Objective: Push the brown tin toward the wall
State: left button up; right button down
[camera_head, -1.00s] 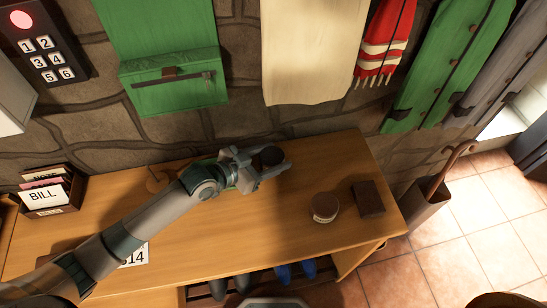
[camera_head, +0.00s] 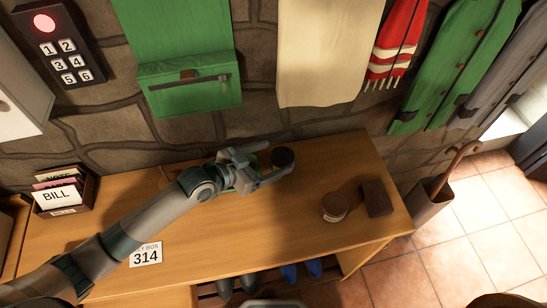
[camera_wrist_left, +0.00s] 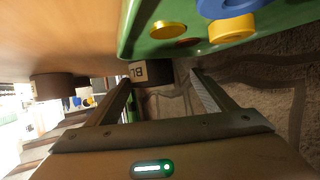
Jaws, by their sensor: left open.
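The brown tin (camera_head: 335,206), round with a pale label band, stands on the wooden table towards its right end, away from the wall. A second, darker round tin (camera_head: 283,158) stands near the wall. My left gripper (camera_head: 264,163) is open around its near side; I cannot tell if a finger touches it. In the left wrist view this dark tin (camera_wrist_left: 152,72), with a label starting "BL", shows between the fingertips. A brown round shape (camera_wrist_left: 52,86), probably the brown tin, shows at left there. My right gripper is not in view.
A dark brown block (camera_head: 377,198) stands just right of the brown tin. A green object (camera_wrist_left: 160,45) with yellow and blue round parts lies beside my left gripper. The stone wall (camera_head: 240,125) borders the table.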

aim_at(333, 207)
jog(key=k+j, duration=0.1)
jog(key=k+l, duration=1.25)
